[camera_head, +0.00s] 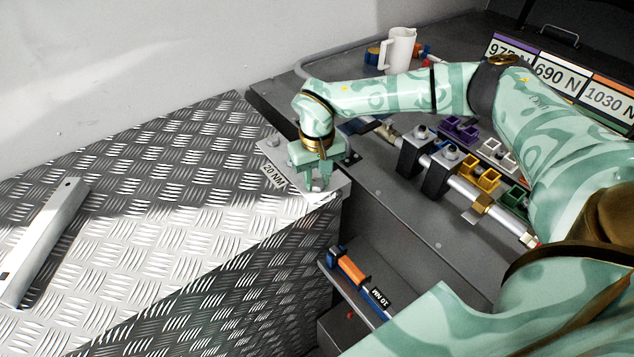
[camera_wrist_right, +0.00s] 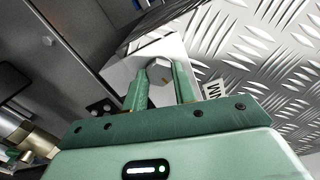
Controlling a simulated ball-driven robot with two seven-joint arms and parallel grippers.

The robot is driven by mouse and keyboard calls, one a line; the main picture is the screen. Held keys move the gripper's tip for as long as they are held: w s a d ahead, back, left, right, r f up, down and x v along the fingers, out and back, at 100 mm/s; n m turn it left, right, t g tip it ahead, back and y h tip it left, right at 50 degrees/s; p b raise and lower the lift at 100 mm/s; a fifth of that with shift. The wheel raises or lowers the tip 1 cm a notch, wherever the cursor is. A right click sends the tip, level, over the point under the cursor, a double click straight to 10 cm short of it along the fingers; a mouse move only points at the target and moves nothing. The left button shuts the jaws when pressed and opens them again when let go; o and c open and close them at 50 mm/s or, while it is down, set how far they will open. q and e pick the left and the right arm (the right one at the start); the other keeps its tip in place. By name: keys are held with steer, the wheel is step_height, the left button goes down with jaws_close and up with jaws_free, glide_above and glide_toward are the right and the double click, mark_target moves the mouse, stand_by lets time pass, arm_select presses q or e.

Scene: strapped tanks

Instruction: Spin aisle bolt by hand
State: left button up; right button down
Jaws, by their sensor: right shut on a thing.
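My right gripper (camera_head: 317,184) points down at the near corner of the tread-plate deck, over a light metal plate (camera_head: 338,187) with a "20 NM" label (camera_head: 273,175). In the right wrist view its two green fingers (camera_wrist_right: 160,80) stand on either side of a hex bolt head (camera_wrist_right: 159,68), and the gripper is shut on this aisle bolt. The bolt sits at the plate; how far it is threaded in is hidden. In the head view the fingers mostly cover the bolt. My left gripper is not in view.
A long grey bar (camera_head: 42,240) lies on the deck at left. Strap blocks with purple, white, yellow and green parts (camera_head: 487,179) line the right bench. A white jug (camera_head: 398,50) stands behind. An orange-and-blue torque tool (camera_head: 355,275) lies on a lower shelf.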

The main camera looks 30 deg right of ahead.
mark_target(317, 182)
steer(key=n+p, duration=0.2)
steer(key=n, duration=0.1)
steer(key=shift+r, duration=0.2)
steer(key=shift+f+n, duration=0.1)
steer(key=shift+n, duration=0.6)
steer(key=c, duration=1)
jaws_free()
steer(key=shift+c, duration=0.2)
step_height(317, 182, up, 8)
steer(key=p, duration=0.8)
